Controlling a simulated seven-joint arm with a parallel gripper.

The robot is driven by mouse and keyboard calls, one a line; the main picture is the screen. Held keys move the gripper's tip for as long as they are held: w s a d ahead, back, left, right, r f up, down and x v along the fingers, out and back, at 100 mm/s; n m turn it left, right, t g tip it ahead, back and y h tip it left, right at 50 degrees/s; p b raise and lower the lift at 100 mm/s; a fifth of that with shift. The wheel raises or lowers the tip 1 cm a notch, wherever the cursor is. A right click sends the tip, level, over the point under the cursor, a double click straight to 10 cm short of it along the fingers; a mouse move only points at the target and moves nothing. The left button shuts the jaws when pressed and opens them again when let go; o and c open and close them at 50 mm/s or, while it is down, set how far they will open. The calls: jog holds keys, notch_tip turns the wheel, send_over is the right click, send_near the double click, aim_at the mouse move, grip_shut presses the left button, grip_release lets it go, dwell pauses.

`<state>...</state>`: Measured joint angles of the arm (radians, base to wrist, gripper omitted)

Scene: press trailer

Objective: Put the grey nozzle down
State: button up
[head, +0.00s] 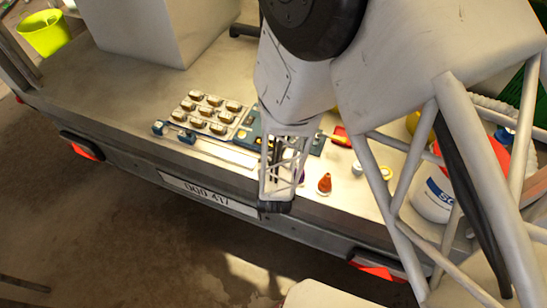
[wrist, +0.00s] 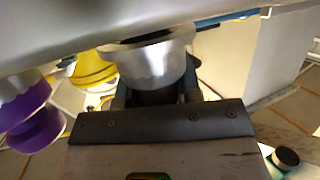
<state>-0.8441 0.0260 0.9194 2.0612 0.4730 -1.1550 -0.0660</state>
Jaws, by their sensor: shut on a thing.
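The grey nozzle (wrist: 150,58), a pale metallic flared piece with a dark base, is in the middle of the wrist view. My gripper (wrist: 155,95) is shut on its dark lower part. In the head view my gripper (head: 275,204) is at the front edge of the trailer bed (head: 120,85), and the nozzle is hidden behind it. A purple nozzle (wrist: 32,118) is to the left in the wrist view. I cannot tell whether the grey nozzle touches the bed.
An orange nozzle (head: 324,184) stands right of my gripper. A silver knob (head: 357,168) and a yellow ring (head: 385,172) are further right. A tray of several brown-topped pieces (head: 208,113) lies left. A white bucket (head: 432,200) stands at right.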

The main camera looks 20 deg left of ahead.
jog(key=shift+f, duration=0.3)
jog(key=shift+f, duration=0.15)
jog(key=o, duration=1)
jog(key=shift+s+d+r, duration=0.25)
jog(key=shift+s+r, duration=0.1)
jog(key=shift+s, duration=0.25)
jog(key=shift+v, duration=5.3)
jog(key=shift+w+d, duration=0.1)
